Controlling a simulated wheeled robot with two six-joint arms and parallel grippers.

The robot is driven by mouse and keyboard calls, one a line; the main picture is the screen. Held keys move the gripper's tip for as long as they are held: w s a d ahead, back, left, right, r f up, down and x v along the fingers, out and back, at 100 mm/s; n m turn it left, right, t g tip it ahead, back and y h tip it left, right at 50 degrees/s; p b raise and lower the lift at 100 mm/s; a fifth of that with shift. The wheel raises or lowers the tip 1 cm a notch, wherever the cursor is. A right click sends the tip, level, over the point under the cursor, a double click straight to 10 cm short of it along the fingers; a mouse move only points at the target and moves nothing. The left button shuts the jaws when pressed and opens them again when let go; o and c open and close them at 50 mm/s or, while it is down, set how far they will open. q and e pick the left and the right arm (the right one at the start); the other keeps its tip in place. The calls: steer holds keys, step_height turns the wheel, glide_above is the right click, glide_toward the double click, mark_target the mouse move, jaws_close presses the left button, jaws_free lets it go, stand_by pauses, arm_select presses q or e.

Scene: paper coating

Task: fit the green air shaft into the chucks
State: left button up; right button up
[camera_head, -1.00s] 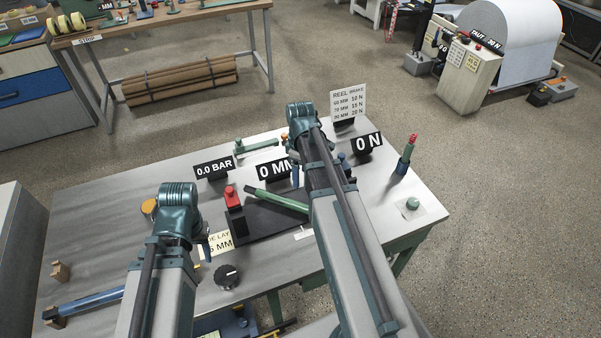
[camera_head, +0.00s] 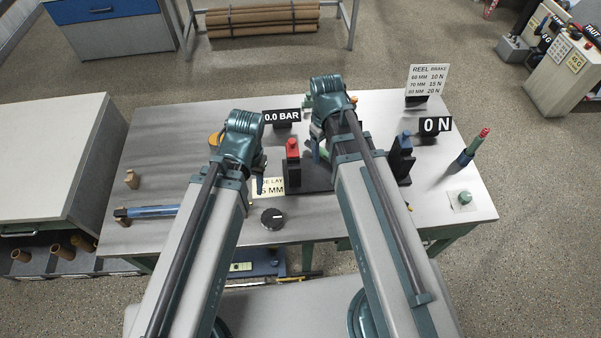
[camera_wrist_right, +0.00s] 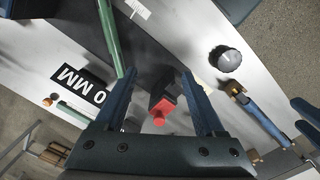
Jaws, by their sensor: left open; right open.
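The green air shaft (camera_wrist_right: 110,38) shows in the right wrist view as a rod running in from the top edge, its near end beside the left-hand finger. In the head view my right arm hides most or all of it. The red-topped chuck (camera_head: 292,151) stands on a dark base; it also shows between my right fingers in the wrist view (camera_wrist_right: 162,104). A blue-topped block (camera_head: 402,147), seemingly the other chuck, stands right of my right arm. My right gripper (camera_wrist_right: 160,85) is open and empty above the base. My left gripper (camera_head: 260,183) is open, left of the red-topped chuck.
A blue shaft (camera_head: 150,211) lies at the table's left. A black knob (camera_head: 271,218) is at the front edge. Signs (camera_head: 282,117) stand behind the base. A red-tipped post (camera_head: 473,147) and green button (camera_head: 464,198) are at the right. The table's back left is clear.

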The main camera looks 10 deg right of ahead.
steer(key=s+a+m, duration=0.2)
steer(key=s+a, duration=0.6)
steer(key=a, duration=0.1)
steer(key=shift+s+a+h, duration=0.15)
steer(key=shift+a+h, duration=0.15)
